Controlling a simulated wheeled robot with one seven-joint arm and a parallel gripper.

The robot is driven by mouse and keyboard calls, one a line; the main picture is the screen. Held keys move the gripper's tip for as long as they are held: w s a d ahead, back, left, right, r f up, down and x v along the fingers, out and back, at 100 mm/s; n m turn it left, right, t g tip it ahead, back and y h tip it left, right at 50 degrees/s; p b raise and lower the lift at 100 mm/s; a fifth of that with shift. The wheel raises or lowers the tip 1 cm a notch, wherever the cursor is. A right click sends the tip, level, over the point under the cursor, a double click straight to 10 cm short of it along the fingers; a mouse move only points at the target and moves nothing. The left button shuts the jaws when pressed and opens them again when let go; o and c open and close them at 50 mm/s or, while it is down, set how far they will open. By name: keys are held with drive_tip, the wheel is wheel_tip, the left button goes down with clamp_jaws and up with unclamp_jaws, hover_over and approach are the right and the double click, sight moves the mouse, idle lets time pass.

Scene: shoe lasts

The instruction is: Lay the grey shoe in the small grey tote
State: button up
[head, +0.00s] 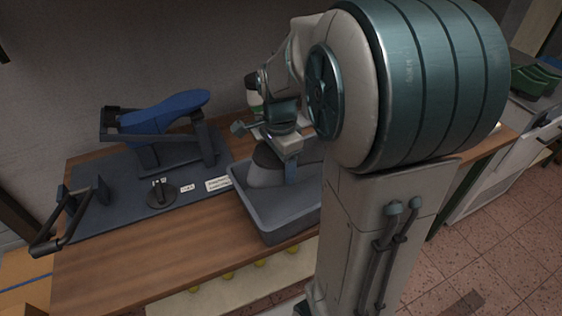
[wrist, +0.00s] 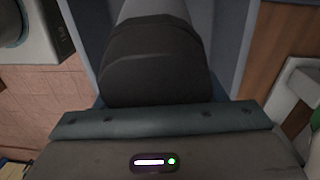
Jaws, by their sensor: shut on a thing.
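The grey shoe (head: 267,168), dark at one end and lighter grey along the rest, is inside the outline of the small grey tote (head: 280,224). My gripper (head: 290,172) is above the tote, pointing down, and is shut on the shoe. In the wrist view the shoe (wrist: 155,65) extends away from my gripper between the tote's two side walls (wrist: 238,35). The fingertips are hidden there by the gripper body. I cannot tell whether the shoe touches the tote's floor. My arm hides the tote's right side in the head view.
A blue shoe last (head: 165,110) sits on a dark stand on the dark mat (head: 105,205), left of the tote. A black round-based piece (head: 161,196) and small white labels lie near it. The wooden bench top (head: 150,265) is clear in front.

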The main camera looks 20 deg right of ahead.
drive_tip(key=o, duration=1.3)
drive_tip(key=r, duration=1.4)
drive_tip(key=shift+w, duration=0.2)
drive_tip(key=shift+a+f, duration=0.1)
drive_tip(key=s+a+f+n+t, duration=0.1)
drive_tip(key=s+f+n, duration=0.2)
drive_tip(key=s+n, duration=0.1)
drive_tip(key=s+a+f+n+t, duration=0.1)
drive_tip(key=s+a+f+n, duration=0.1)
drive_tip(key=n, duration=0.5)
drive_tip(key=s+a+f+n+t, duration=0.1)
drive_tip(key=s+a+f+n, duration=0.1)
drive_tip(key=s+f+n, duration=0.2)
drive_tip(key=shift+s+a+f+n, duration=0.1)
drive_tip(key=shift+s+f+n, duration=0.1)
drive_tip(key=shift+s+n, duration=0.3)
drive_tip(key=shift+s+a+f+n, duration=0.1)
drive_tip(key=shift+s+f+n, duration=0.05)
drive_tip(key=shift+s+n, duration=0.35)
